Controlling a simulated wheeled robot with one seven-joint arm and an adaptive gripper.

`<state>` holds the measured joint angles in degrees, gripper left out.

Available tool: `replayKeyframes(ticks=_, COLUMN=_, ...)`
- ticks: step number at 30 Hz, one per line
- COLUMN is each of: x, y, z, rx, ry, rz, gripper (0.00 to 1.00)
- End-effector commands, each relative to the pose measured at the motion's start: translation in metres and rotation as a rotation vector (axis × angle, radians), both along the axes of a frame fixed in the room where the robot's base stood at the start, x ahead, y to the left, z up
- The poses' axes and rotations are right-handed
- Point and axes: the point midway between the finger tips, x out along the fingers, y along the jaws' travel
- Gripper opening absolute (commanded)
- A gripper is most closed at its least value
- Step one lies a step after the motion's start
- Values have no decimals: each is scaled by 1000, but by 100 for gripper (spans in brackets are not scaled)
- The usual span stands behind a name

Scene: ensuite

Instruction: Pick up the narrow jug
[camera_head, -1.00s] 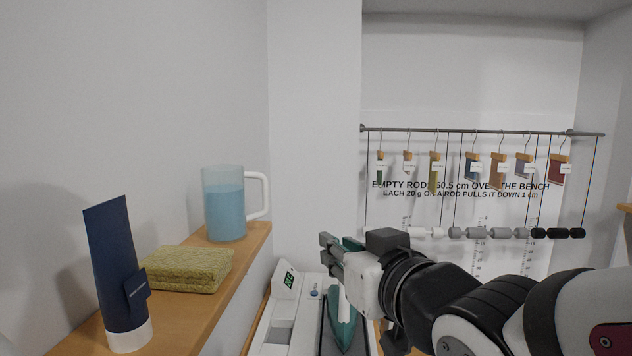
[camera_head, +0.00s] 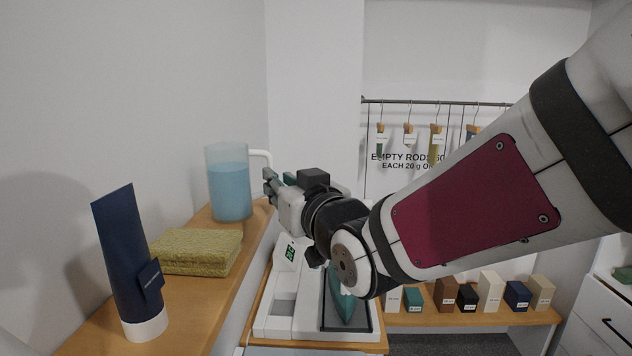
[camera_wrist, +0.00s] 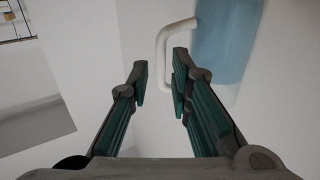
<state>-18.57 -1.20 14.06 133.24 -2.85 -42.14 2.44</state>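The narrow jug (camera_head: 229,190) is a clear, upright vessel with blue liquid, standing on the wooden shelf at the left. Its white handle (camera_head: 262,156) points right, partly hidden behind my gripper (camera_head: 270,183). In the wrist view the jug (camera_wrist: 228,40) is at the upper right, with its handle (camera_wrist: 162,50) to its left. My gripper (camera_wrist: 160,75) is open there. The handle's upright bar appears between the two fingertips, and the right fingertip overlaps the handle's loop. I cannot tell whether they touch.
A yellow-green sponge (camera_head: 196,251) and a dark blue tube (camera_head: 127,262) stand on the shelf (camera_head: 205,305) left of the jug. A white scale (camera_head: 279,315) is below my gripper. Several small blocks line a low bench (camera_head: 470,318) at the right. The wall is close behind the jug.

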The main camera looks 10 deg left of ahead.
Motion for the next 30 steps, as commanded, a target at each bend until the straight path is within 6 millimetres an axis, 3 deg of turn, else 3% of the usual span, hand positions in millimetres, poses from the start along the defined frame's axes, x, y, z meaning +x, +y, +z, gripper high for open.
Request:
replayKeyframes(ticks=15, x=39, y=28, z=7, rx=0, ry=0, rz=0, gripper=19)
replayKeyframes(ticks=24, x=43, y=30, z=6, rx=-1, ry=0, rz=-1, gripper=19)
replayKeyframes(ticks=25, x=43, y=30, z=6, rx=-1, ry=0, rz=0, gripper=17)
replayKeyframes(ticks=27, x=43, y=30, z=6, rx=-1, ry=0, rz=0, gripper=1)
replayKeyframes(ticks=30, x=43, y=30, z=6, rx=-1, ry=0, rz=0, gripper=0)
